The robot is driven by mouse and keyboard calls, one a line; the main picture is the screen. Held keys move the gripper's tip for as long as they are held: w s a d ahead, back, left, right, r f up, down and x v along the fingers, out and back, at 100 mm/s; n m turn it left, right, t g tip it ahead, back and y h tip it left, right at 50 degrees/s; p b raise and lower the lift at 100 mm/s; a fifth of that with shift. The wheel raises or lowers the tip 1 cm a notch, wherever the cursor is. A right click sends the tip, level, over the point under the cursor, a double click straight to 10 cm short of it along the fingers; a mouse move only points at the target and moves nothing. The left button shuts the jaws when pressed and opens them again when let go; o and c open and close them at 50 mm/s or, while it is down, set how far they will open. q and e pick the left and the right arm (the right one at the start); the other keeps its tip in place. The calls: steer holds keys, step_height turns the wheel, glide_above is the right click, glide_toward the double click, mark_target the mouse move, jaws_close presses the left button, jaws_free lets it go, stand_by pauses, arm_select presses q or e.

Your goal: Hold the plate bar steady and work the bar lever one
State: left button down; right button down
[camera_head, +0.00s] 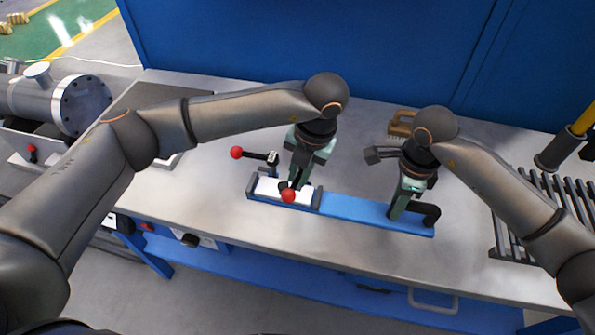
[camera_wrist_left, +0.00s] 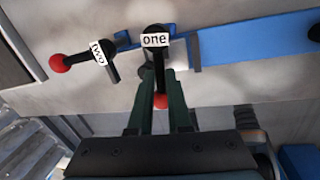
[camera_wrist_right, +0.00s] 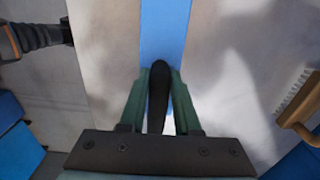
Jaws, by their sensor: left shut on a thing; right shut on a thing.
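The plate bar (camera_head: 365,209) is a long blue bar lying on the bench, with a black handle (camera_head: 431,215) at its right end. Lever one (camera_wrist_left: 157,72), labelled "one", has a black shaft and a red ball (camera_head: 288,195). My left gripper (camera_head: 296,184) is shut on lever one, its fingers on either side of the shaft in the left wrist view. Lever two (camera_wrist_left: 98,52) stands beside it, its red ball (camera_head: 236,152) pointing left. My right gripper (camera_head: 397,211) is shut on the bar's black handle, which shows between its fingers in the right wrist view (camera_wrist_right: 158,100).
A wooden-handled brush (camera_head: 401,125) lies behind my right gripper. A dark slatted rack (camera_head: 535,200) is at the right. A grey flanged shell (camera_head: 75,102) is at the left. A blue wall closes the back. Bare bench lies in front of the bar.

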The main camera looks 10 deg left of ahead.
arm_select(q)
steer(key=shift+w+d+r, duration=0.1)
steer(key=c, duration=0.8)
jaws_free()
steer(key=shift+c, duration=0.2)
step_height(320, 180, up, 12)
steer(key=d, duration=0.2)
steer(key=shift+s+d, duration=0.15)
steer(key=shift+s, duration=0.1)
steer(key=shift+f, duration=0.2)
arm_select(e)
steer(key=c, duration=0.5)
jaws_free()
steer(key=shift+c, duration=0.2)
